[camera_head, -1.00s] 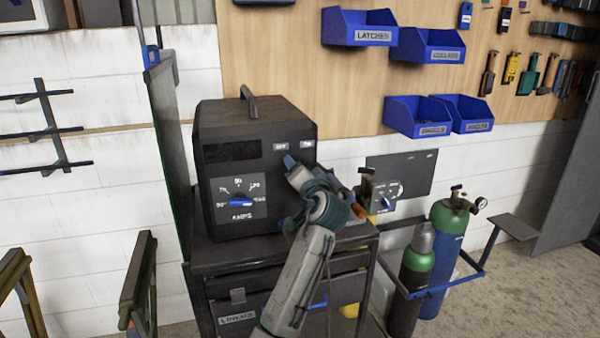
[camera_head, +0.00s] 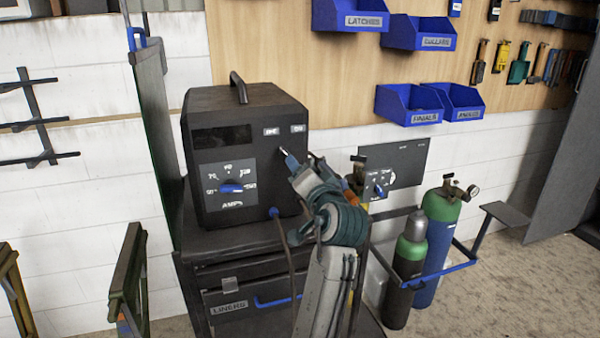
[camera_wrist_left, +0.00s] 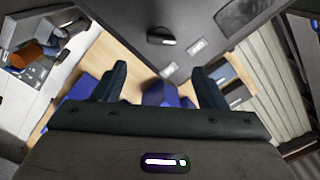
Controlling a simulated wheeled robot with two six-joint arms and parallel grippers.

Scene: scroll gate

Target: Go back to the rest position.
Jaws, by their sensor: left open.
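My left gripper (camera_head: 287,158) is in front of the right part of a black welding machine (camera_head: 228,210), just below its two small labelled buttons (camera_head: 284,130). The head view shows it small and partly hidden by its own wrist. In the left wrist view the two dark fingers of the gripper (camera_wrist_left: 157,78) stand apart with nothing between them. The machine's dark front (camera_wrist_left: 120,25) fills the top of that view. I cannot tell from the head view whether the fingers touch the machine. My right gripper is in neither view.
The machine stands on a dark cart with a drawer (camera_head: 228,307). A blue dial (camera_head: 232,188) is on its front. Gas cylinders (camera_head: 438,240) stand right in a blue-railed rack. Blue bins (camera_head: 408,105) hang behind. A dark green screen (camera_head: 158,140) stands left. Open floor lies right.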

